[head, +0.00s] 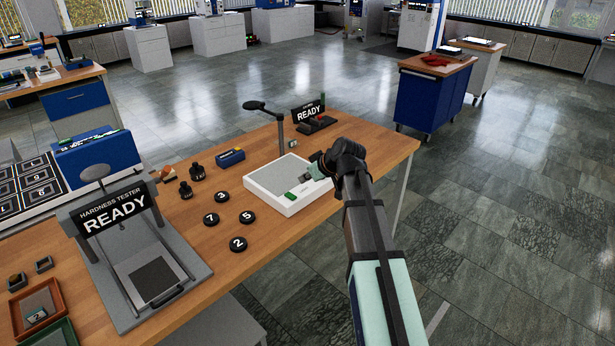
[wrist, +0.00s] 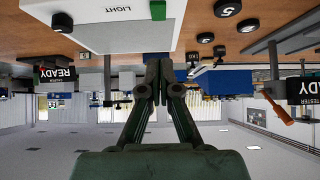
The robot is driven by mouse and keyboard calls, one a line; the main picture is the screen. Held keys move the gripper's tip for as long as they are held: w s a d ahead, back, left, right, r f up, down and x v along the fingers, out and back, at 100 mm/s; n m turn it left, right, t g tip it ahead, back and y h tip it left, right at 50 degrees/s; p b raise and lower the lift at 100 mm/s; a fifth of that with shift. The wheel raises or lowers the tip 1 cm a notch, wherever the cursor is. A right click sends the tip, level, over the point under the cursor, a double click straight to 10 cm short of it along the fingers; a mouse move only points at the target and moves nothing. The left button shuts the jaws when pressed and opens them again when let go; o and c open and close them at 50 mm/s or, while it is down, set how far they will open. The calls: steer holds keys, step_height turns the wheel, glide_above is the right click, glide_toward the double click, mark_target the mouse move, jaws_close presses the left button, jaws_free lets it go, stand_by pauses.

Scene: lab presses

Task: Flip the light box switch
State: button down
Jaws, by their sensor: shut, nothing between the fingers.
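The light box (head: 262,182) is a white, shallow box with a grey top panel, lying on the wooden table. A small green switch (head: 289,196) sits on its near rim beside a small label. My gripper (head: 310,175) reaches in from the right, at the right side of the light box. In the wrist view my gripper (wrist: 155,63) is shut and empty, its fingertips apart from the switch.
Numbered black discs (head: 238,244), black weights (head: 186,190) and a blue block (head: 230,158) lie left of the light box. A lamp-like stand (head: 279,132) and a READY sign (head: 308,110) stand behind it. The hardness tester (head: 133,260) is at the left.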

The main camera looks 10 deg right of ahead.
steer(key=p, duration=0.2)
glide_above(290, 196)
steer(key=s+d, duration=0.2)
steer(key=f, duration=0.4)
steer(key=shift+a+f, duration=0.2)
step_height(290, 196, down, 2)
steer(key=shift+f+p, duration=0.1)
steer(key=shift+p, duration=0.25)
steer(key=shift+f+p, duration=0.3)
steer(key=shift+f, duration=0.8)
steer(key=shift+a+f+b, duration=0.1)
steer(key=shift+f+b, duration=0.05)
steer(key=shift+b, duration=0.15)
